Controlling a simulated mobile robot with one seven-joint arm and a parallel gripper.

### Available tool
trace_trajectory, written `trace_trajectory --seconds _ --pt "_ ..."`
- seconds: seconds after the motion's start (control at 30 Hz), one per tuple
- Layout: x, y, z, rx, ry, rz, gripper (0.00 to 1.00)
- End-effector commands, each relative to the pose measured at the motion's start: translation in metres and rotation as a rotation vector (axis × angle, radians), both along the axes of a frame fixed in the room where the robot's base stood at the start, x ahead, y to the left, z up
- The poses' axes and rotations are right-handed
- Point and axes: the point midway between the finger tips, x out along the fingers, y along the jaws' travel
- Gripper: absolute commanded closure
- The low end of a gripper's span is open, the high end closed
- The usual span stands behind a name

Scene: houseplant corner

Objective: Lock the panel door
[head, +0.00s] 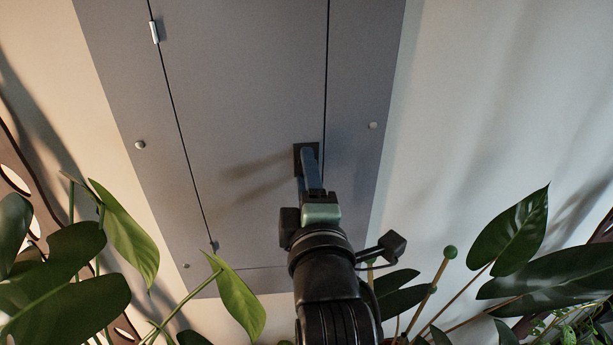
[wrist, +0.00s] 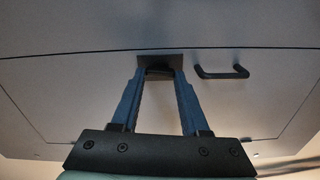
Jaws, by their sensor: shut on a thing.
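The grey panel door (head: 245,85) lies flat in its frame, with thin dark gaps along both long sides; it looks closed. Near its right edge is a dark square plate (head: 299,150), largely behind my gripper. In the wrist view this plate (wrist: 174,60) carries a small black knob (wrist: 159,71). My gripper (head: 310,168) has its blue fingers at the plate. In the wrist view the fingers (wrist: 159,75) close on either side of the knob. The knob's exact turn is hard to tell.
A black bar handle (wrist: 222,74) sits beside the plate in the wrist view. A hinge (head: 154,32) shows on the door's left side. Leafy plants (head: 120,235) crowd the lower left, and more leaves (head: 515,230) fill the lower right.

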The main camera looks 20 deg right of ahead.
Motion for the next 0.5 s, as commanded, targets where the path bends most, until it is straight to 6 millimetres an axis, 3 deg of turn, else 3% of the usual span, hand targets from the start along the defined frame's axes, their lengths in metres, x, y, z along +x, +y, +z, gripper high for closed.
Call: trace_trajectory --seconds 0.5 --pt "-0.0001 0.0001 -0.0007 -0.134 0.038 0.000 1.00"
